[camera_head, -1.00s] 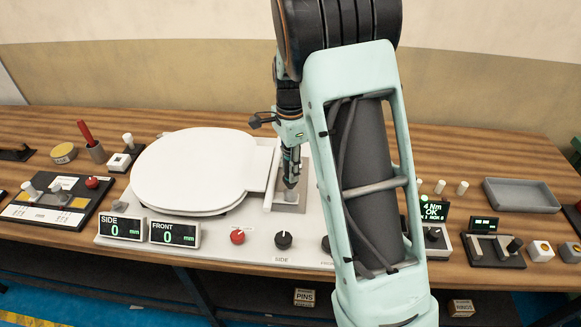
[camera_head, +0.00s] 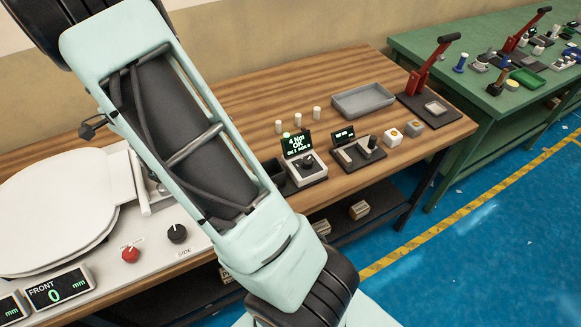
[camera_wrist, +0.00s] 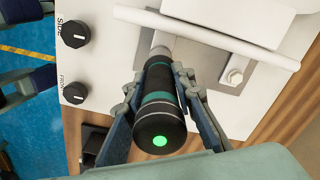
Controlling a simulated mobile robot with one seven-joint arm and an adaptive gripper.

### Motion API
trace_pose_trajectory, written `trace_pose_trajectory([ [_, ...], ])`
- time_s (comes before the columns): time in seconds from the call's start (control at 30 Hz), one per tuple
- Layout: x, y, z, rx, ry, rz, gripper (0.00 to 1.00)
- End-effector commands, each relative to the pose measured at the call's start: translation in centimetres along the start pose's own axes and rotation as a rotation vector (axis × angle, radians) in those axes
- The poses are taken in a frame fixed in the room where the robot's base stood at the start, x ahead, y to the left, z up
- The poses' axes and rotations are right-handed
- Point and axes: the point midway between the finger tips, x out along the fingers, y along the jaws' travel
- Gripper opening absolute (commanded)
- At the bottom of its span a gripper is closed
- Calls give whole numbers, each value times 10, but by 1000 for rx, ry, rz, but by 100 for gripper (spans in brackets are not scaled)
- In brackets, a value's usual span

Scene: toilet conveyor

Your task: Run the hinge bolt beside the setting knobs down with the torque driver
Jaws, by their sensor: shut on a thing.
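In the wrist view my gripper (camera_wrist: 160,88) is shut on the torque driver (camera_wrist: 158,112), a dark cylinder with teal bands and a lit green dot on its end. Its grey nose points at the hinge area near the setting knobs, SIDE (camera_wrist: 75,33) and FRONT (camera_wrist: 75,93). The bolt under the nose is hidden, so I cannot tell whether they touch. Another hinge bolt (camera_wrist: 234,77) shows on a metal plate to the right. In the head view my arm hides the gripper and driver. The driver's display (camera_head: 297,144) reads 4 Nm and OK.
The white toilet seat (camera_head: 50,205) lies left of my arm. A red knob (camera_head: 131,254) and the FRONT readout (camera_head: 58,290), showing 0 mm, stand before it. A grey tray (camera_head: 363,100) and several small devices stand right. A green table (camera_head: 490,110) stands beyond.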

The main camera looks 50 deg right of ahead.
Motion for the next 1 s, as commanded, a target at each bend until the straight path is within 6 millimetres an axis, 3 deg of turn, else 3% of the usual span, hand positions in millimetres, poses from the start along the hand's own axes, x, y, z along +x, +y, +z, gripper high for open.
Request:
trace_pose_trajectory([
  [1.0,-51,-1,0,0,1,-3,0],
])
